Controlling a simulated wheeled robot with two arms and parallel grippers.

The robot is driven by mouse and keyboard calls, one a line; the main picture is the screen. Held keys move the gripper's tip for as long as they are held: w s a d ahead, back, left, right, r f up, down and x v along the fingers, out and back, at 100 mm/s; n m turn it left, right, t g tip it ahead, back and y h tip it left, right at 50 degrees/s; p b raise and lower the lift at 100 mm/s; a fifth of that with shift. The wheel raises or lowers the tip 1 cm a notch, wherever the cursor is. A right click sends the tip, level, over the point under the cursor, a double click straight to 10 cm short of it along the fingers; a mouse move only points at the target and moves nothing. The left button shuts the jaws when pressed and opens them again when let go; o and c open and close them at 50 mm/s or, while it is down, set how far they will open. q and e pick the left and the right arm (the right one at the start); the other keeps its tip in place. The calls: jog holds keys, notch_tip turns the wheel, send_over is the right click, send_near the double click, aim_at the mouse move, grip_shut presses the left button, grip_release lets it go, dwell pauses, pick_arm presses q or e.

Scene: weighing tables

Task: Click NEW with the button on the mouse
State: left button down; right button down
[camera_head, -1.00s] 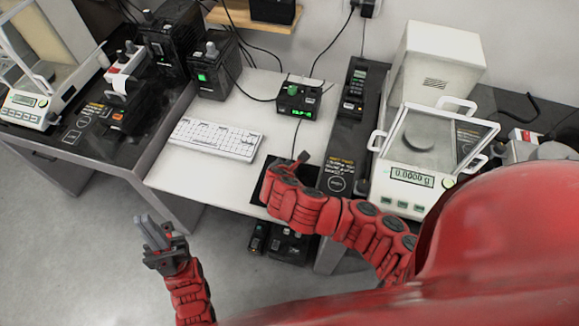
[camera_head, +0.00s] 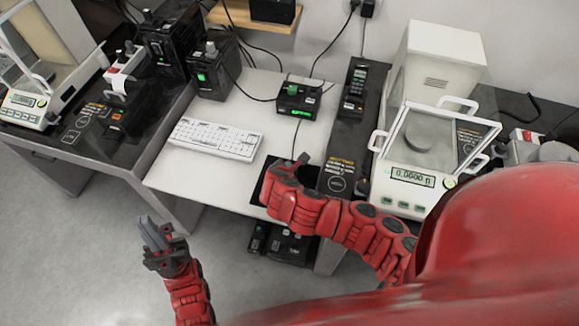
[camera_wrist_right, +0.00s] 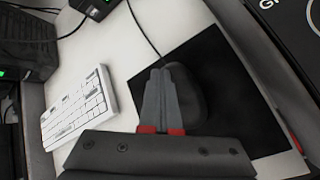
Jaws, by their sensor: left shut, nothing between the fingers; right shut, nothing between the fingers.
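The dark mouse (camera_wrist_right: 187,92) lies on a black mouse pad (camera_wrist_right: 228,85) in the right wrist view, its cable running up from it. My right gripper (camera_wrist_right: 162,72) is shut and empty, with its fingertips over or against the left side of the mouse; I cannot tell whether they touch it. In the head view my right gripper (camera_head: 303,160) hides most of the mouse and part of the pad (camera_head: 262,172). My left gripper (camera_head: 145,222) is shut and empty, over the floor in front of the desk. No screen with NEW is visible.
A white keyboard (camera_head: 216,138) lies left of the pad, and a small black device with a green display (camera_head: 299,98) stands behind. A white balance (camera_head: 411,178) stands to the right. The white desk (camera_head: 258,100) is clear between keyboard and device.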

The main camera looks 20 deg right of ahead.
jog(key=shift+r+p, duration=0.55)
jog(key=shift+r, duration=0.25)
notch_tip(320, 180, up, 5)
jog(key=p, duration=0.4)
dwell(0.6)
